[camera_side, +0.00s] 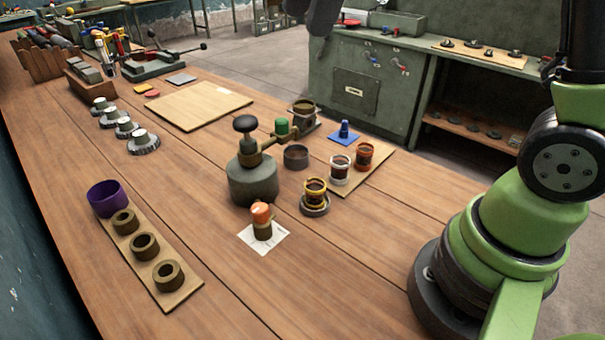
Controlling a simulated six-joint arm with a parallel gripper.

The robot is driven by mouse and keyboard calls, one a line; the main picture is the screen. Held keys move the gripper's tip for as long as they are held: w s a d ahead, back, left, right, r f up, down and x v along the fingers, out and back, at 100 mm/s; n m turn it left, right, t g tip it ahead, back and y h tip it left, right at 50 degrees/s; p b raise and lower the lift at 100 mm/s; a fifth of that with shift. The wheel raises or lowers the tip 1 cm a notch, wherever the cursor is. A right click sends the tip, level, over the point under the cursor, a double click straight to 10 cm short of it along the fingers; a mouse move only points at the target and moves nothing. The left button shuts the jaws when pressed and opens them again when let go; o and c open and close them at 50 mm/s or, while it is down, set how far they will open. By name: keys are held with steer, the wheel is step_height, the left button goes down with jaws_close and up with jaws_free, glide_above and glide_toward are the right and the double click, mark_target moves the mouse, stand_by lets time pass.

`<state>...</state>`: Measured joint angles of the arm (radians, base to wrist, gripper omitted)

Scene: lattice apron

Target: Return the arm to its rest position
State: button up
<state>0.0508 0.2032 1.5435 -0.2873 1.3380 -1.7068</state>
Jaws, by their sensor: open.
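My arm rises from its round base at the right of the side view, with green links and dark joints running up out of the top edge. A dark rounded part hangs in at the top middle; I cannot tell which part of my arm it is. No gripper fingers show, so my gripper is outside the picture or hidden. Nothing held can be seen. On the wooden bench (350,262), an orange-topped piece (261,213) stands upright on a white paper (277,241), well left of my base.
A grey-green pot with a black knob (253,181) stands mid-bench. Cups, including a yellow-and-dark one (315,190), stand right of it. A purple cup (107,199) and a strip with brown rings (182,293) are at left. Bench front is clear. A green cabinet (362,85) stands behind.

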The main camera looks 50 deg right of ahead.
steer(key=s+a+m+t, duration=0.1)
steer(key=s+m+t, duration=0.1)
steer(key=s+m, duration=0.7)
steer(key=s+a+f+m+t+y, duration=0.1)
steer(key=s+a+m+t, duration=0.1)
steer(key=s+m, duration=0.7)
steer(key=shift+f, duration=0.25)
